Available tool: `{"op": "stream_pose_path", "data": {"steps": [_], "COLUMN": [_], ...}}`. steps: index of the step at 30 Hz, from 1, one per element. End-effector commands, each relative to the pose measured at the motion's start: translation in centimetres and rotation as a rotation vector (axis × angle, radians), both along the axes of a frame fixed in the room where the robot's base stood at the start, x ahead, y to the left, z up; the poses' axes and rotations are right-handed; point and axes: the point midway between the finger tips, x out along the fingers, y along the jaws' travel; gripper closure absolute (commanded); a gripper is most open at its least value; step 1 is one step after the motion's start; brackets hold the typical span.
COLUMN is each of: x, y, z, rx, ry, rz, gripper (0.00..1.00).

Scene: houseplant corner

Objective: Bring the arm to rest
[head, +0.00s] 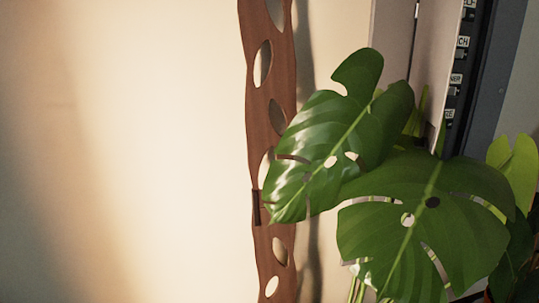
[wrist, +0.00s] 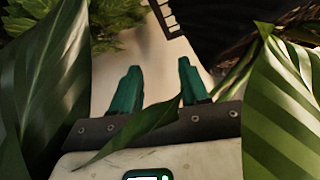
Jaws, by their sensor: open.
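My gripper (wrist: 160,92) shows in the wrist view with its two green fingers apart and nothing held between them. A narrow green leaf (wrist: 150,122) crosses in front of the gripper's dark bar and partly covers it. Broad leaves hang close on both sides, a left leaf (wrist: 45,75) and a striped right leaf (wrist: 285,95). I cannot tell whether they touch the gripper. The head view does not show my gripper.
In the head view, large monstera leaves (head: 422,230) fill the right side before a dark panel with labels (head: 458,75). A brown wooden strip with oval holes (head: 262,110) stands by the pale wall (head: 150,150). In the wrist view, a dark slatted object (wrist: 220,25) lies beyond the fingers.

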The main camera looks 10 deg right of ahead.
Motion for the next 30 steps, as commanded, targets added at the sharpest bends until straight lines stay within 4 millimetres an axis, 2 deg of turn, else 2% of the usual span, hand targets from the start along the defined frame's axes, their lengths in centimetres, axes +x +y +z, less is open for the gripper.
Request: {"op": "stream_pose_path", "data": {"steps": [1, 6, 12, 15, 19, 30], "x": [-1.9, -8.1, -15.7, -18.1, -19.3, -19.3], "y": [1.2, 3.4, 4.3, 4.2, 4.1, 4.1], "z": [-2.4, -8.3, -13.0, -14.1, -14.6, -14.6], "rx": [0.006, -0.003, -0.044, -0.064, -0.075, -0.074], "ry": [0.068, 0.266, 0.474, 0.537, 0.569, 0.568], "rz": [0.016, 0.057, 0.105, 0.119, 0.124, 0.124], "gripper": [0.55, 0.55, 0.55, 0.55, 0.55, 0.55]}}
